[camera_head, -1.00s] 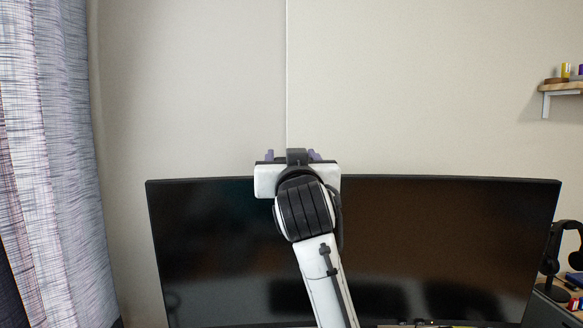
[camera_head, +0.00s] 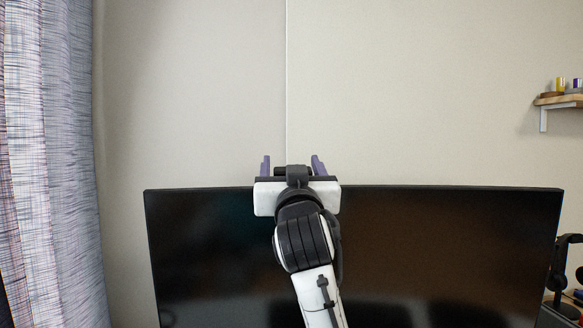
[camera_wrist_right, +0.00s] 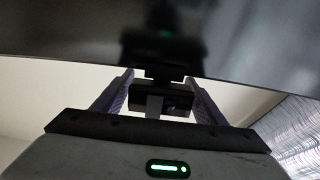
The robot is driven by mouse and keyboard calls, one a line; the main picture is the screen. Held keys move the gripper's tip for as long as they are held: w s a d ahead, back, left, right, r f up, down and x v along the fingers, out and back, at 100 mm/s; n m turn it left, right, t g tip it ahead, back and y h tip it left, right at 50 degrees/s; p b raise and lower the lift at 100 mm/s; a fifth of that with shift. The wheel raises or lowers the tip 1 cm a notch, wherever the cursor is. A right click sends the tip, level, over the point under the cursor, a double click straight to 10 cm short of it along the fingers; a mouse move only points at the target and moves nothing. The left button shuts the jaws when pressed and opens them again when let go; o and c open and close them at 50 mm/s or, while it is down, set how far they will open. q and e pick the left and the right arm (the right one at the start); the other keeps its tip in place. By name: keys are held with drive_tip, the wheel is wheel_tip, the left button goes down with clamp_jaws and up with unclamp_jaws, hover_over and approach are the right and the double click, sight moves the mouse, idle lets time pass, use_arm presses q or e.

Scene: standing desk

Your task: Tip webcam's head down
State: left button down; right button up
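The webcam (camera_wrist_right: 162,97) is a small dark block at the monitor's top edge, in the right wrist view. In the head view it is mostly hidden behind my right gripper. My right gripper (camera_head: 291,160) is at the middle of the monitor's top edge, with its two purple fingers pointing up and apart. In the wrist view the right gripper (camera_wrist_right: 159,77) is open, with one finger on each side of the webcam. Small gaps seem to show beside the webcam; I cannot tell whether either finger touches it. My left gripper is not in view.
The wide dark monitor (camera_head: 450,250) fills the lower middle. A curtain (camera_head: 55,170) hangs at the left. A wall shelf (camera_head: 560,99) with small items is at the right, above a headphone stand (camera_head: 560,265). The wall space above the monitor is clear.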

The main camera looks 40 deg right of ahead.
drive_tip(key=shift+o, duration=0.3)
drive_tip(key=shift+s+a+f, duration=0.15)
drive_tip(key=shift+s+a, duration=0.05)
drive_tip(key=shift+s, duration=0.05)
drive_tip(key=b+v, duration=0.2)
drive_tip(key=v, duration=0.7)
drive_tip(key=shift+s, duration=0.35)
drive_tip(key=shift+a, duration=0.15)
